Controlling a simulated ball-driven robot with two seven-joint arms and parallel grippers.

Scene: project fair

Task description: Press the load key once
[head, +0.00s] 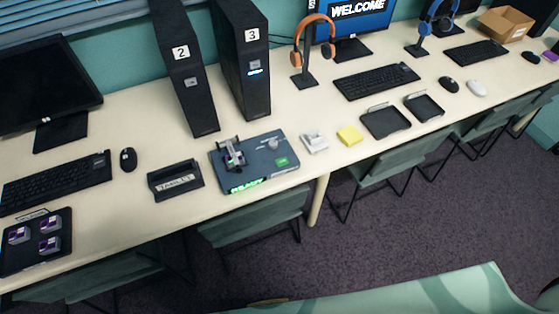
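A blue-grey device (256,174) lies on the long table, near its front edge, left of centre. A small green key (281,161) is on its top at the right; its lettering is too small to read, so I cannot tell for sure that it is the load key. A lit green display (246,185) on the front edge seems to read "READY". A dark clamp-like fixture (232,155) and a grey knob (272,143) also sit on top. Neither of my grippers is in view, and nothing touches the device.
Tower computers 2 (186,70) and 3 (245,65) stand behind the device. A black holder (175,184) with a label is left of it; a white object (314,142) and a yellow block (349,136) are right. Chairs (255,216) stand along the front edge.

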